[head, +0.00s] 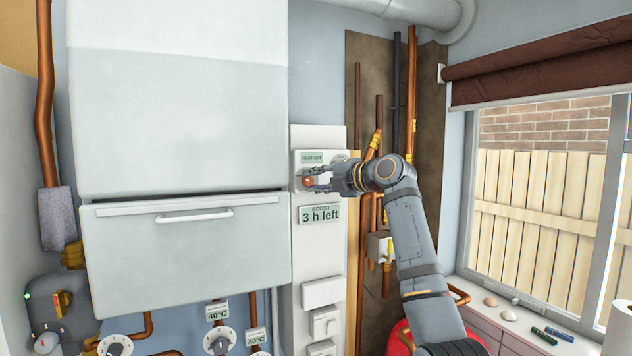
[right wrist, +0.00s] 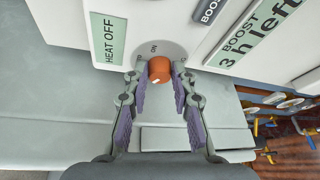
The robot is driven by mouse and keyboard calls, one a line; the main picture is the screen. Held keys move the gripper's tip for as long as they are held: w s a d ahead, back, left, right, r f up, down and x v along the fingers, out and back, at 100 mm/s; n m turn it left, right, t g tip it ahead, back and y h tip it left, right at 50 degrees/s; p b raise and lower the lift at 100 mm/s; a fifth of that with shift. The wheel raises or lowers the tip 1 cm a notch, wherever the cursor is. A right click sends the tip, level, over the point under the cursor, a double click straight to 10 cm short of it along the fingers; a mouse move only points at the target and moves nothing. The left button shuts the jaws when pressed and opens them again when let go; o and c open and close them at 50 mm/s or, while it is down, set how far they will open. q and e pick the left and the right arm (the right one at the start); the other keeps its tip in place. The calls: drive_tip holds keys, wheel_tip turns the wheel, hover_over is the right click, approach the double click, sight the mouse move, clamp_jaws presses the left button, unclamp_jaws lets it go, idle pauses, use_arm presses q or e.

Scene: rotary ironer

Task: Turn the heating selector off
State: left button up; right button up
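The heating selector is a round orange-red knob (head: 308,181) on the tall white control panel (head: 311,137), with a pale mark on its face. The knob shows closely in the right wrist view (right wrist: 159,69), near an "ON" label. The green display (right wrist: 108,40) beside it reads "HEAT OFF". My right gripper (right wrist: 160,76) reaches in from the right in the head view, with its fingertips on either side of the knob. The fingers look parted wider than the knob; contact is hard to make out. My left gripper is not in view.
Below the knob, a display (head: 319,214) reads "BOOST 3 h left", with white switches (head: 322,292) further down. A large white cabinet (head: 185,240) stands left of the panel. Copper pipes (head: 411,90) run behind my right arm, and a window sill (head: 520,315) lies at right.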

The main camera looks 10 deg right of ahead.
drive_tip(key=o, duration=0.4)
drive_tip(key=v, duration=1.2)
drive_tip(key=shift+d+f, duration=0.1)
